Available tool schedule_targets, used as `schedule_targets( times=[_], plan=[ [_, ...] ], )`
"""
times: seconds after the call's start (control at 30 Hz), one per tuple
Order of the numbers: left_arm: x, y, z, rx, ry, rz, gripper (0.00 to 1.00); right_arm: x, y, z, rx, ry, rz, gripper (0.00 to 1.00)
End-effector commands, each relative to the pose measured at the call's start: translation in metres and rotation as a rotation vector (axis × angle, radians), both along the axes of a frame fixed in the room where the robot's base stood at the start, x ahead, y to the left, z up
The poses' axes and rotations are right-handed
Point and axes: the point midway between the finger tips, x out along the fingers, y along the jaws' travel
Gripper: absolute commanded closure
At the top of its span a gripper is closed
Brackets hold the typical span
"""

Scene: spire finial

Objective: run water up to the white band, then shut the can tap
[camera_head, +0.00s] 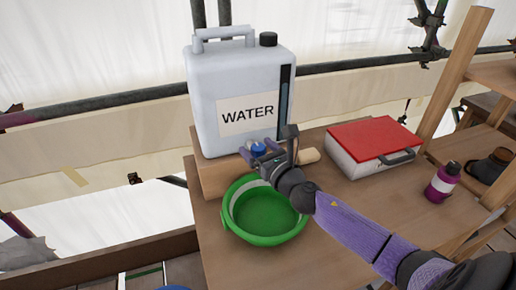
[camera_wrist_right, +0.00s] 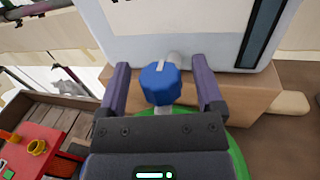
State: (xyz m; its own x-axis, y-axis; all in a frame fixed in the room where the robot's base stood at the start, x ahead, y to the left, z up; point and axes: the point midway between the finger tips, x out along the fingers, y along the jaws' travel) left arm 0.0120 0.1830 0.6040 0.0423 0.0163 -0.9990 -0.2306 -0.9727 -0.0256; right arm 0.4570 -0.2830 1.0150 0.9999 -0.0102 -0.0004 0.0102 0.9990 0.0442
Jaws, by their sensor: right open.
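The white water can (camera_head: 235,85) with a WATER label stands upright on a wooden block (camera_head: 214,179). Its blue tap knob (camera_head: 258,149) sits low on the front; in the right wrist view the knob (camera_wrist_right: 160,84) has a pale mark on top. My right gripper (camera_head: 266,150) is open, with one purple finger on each side of the knob; contact cannot be told. The green bowl (camera_head: 264,240) stands below the tap, its pale inner band (camera_head: 235,200) partly visible. A pale piece shows under the knob; whether it is spout or water is unclear. My left gripper is out of view.
A white case with a red lid (camera_head: 375,138) lies right of the can. A purple bottle (camera_head: 442,182) stands near the table's right side. A wooden rod end (camera_head: 308,156) sticks out beside the block. Wooden shelving rises at the right.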

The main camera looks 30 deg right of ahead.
Motion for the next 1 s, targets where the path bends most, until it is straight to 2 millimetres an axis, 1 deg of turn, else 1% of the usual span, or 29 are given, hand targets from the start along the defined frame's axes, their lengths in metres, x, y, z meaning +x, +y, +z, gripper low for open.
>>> schedule_targets(
  times=[0.23, 0.27, 0.3, 0.47, 0.5, 0.57, 0.6, 0.67, 0.87, 1.0],
  plan=[
    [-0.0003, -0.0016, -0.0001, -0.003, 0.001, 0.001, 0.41, 0.002, 0.0002, 0.0001, 0.0, 0.0, 0.0, 0.14],
    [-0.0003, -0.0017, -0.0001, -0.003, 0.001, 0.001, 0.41, 0.002, 0.0002, 0.0, 0.0, 0.0, 0.0, 0.17],
    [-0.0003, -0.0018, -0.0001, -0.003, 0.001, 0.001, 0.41, 0.0019, 0.0002, 0.0, 0.0, 0.0, 0.0, 0.25],
    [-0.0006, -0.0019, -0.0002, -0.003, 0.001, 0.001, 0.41, 0.0018, 0.0001, 0.0, 0.0, 0.0, 0.0, 0.59],
    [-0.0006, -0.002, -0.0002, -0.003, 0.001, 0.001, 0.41, 0.0018, 0.0001, 0.0, 0.0, 0.0, 0.0, 0.67],
    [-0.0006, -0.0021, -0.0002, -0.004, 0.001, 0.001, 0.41, 0.0018, 0.0001, 0.0, 0.0, 0.0, 0.0, 0.8],
    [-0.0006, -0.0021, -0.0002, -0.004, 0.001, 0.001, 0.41, 0.0017, 0.0001, 0.0, 0.0, 0.0, 0.0, 0.89],
    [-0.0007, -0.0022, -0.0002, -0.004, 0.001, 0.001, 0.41, 0.0017, 0.0001, 0.0, 0.0, 0.0, 0.0, 1.0],
    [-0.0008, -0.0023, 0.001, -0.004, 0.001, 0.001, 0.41, 0.0017, 0.0003, 0.0003, 0.001, 0.0, -0.009, 1.0],
    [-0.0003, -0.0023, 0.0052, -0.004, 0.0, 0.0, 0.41, 0.0017, 0.0005, 0.0015, 0.001, 0.0, -0.047, 1.0]
  ],
)
